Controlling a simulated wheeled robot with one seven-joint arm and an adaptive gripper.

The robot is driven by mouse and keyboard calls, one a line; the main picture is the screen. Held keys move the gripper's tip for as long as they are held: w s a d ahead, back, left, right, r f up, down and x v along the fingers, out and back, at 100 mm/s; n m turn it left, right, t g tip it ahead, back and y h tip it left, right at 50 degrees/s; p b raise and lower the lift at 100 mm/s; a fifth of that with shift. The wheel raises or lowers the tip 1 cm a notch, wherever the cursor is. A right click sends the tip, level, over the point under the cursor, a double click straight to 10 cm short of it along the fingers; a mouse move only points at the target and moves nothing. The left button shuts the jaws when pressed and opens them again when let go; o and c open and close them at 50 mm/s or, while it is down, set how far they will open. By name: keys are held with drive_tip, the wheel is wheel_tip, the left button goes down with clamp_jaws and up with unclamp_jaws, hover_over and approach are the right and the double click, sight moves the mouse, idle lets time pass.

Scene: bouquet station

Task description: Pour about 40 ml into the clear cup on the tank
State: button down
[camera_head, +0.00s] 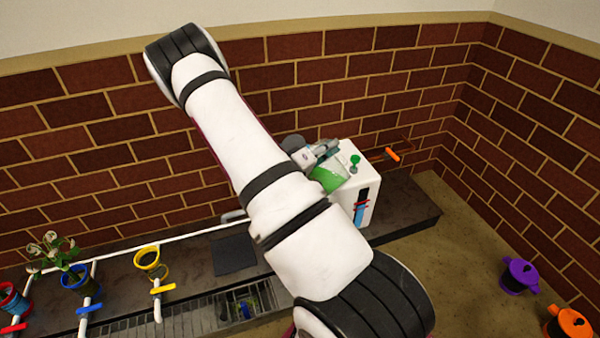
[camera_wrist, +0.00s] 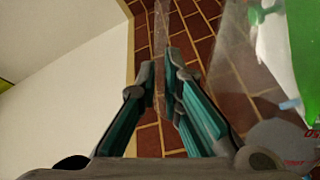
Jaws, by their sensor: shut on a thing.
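My gripper (camera_head: 325,150) is at the white tank (camera_head: 375,185), partly hidden behind my arm in the head view. In the wrist view its jaws (camera_wrist: 163,88) are shut on a thin upright strip, which looks like the handle of a clear vessel (camera_wrist: 238,45). Green liquid (camera_head: 330,178) shows over the tank top in the head view, just below the jaws; its surface looks slanted. It also shows at the right edge of the wrist view. I cannot make out a separate clear cup, or whether any liquid is flowing.
The tank has a green knob (camera_head: 354,160) on top and a dark front strip with a blue level. An orange-handled tap (camera_head: 392,154) is at the brick wall behind.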

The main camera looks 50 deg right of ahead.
sight(337, 154)
drive_tip(key=s+m, duration=0.1)
drive_tip(key=s+f, duration=0.1)
drive_tip(key=m+b, duration=0.1)
drive_tip(key=shift+s+a+f+m, duration=0.15)
drive_tip(key=shift+s+a+m, duration=0.15)
drive_tip(key=shift+s, duration=0.1)
drive_tip(key=shift+s+f+m+b, duration=0.3)
drive_tip(key=shift+f+m+b, duration=0.25)
drive_tip(key=shift+m+b, duration=0.15)
idle(1.0)
